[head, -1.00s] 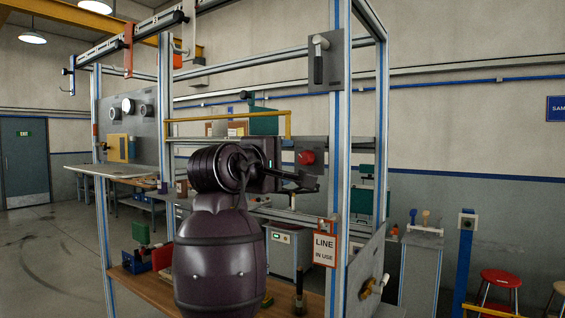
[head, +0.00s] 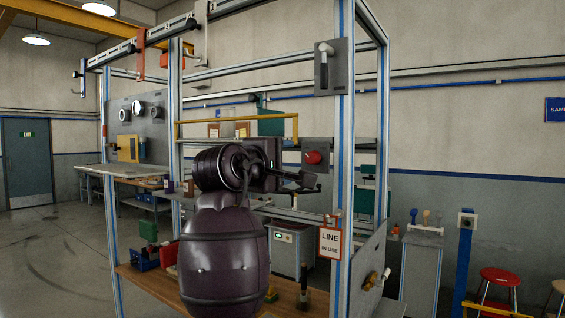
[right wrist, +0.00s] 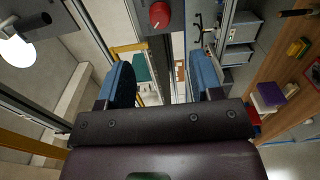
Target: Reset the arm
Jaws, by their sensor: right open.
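My right arm rises in the middle of the head view, in front of the aluminium frame. My right gripper (head: 306,181) points away toward the right, near the red knob (head: 313,157) on a grey plate. In the right wrist view my right gripper (right wrist: 162,82) has its two blue-padded fingers wide apart with nothing between them. The red knob (right wrist: 159,15) shows beyond the fingers, apart from them. My left gripper does not show.
The aluminium frame (head: 342,190) surrounds the arm, with a yellow rail (head: 235,120) across it. A grey plate with a lever (head: 324,68) hangs on the right post. A "LINE IN USE" sign (head: 329,243) hangs below. A wooden shelf (head: 150,280) is low. Stools (head: 500,280) stand right.

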